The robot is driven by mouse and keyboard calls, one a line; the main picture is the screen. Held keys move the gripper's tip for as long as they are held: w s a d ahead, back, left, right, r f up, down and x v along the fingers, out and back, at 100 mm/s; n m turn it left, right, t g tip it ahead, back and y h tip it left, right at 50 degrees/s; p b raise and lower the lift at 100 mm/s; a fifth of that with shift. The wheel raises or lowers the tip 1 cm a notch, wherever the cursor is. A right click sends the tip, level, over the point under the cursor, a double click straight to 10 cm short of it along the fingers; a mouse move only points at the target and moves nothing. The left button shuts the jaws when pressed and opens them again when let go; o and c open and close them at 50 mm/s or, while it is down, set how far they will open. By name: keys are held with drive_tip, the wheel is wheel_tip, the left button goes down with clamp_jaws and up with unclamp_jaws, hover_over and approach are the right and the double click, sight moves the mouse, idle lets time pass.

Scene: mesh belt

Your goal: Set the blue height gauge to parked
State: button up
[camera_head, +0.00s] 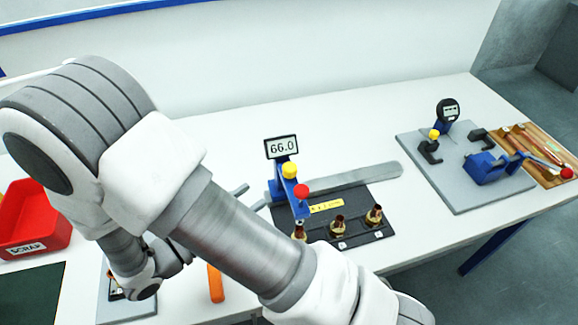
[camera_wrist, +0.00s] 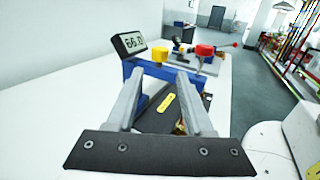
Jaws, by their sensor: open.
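The blue height gauge (camera_head: 285,185) stands on a black base plate (camera_head: 350,205) mid-bench, its display (camera_head: 281,147) reading 66.0. It has a yellow knob (camera_head: 289,170) and a red knob (camera_head: 301,191). In the wrist view the blue gauge (camera_wrist: 165,72) lies just beyond my fingers, with the display upper left, the yellow knob (camera_wrist: 159,54) between the fingertips in the picture, and the red knob (camera_wrist: 205,50) to the right. My gripper (camera_wrist: 160,76) is open and empty. In the head view its fingers show partly, left of the gauge; my arm hides the rest.
Several brass fittings (camera_head: 374,214) stand along the plate's front edge. A grey plate (camera_head: 465,165) with a dial gauge and blue clamp is at right, beside a wooden tray (camera_head: 540,155). A red scrap bin (camera_head: 35,218) is at left.

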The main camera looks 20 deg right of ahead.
sight(284, 174)
drive_tip(key=p+x, duration=0.1)
drive_tip(key=x, duration=1.1)
drive_tip(key=shift+c, duration=0.2)
clamp_jaws()
idle(0.9)
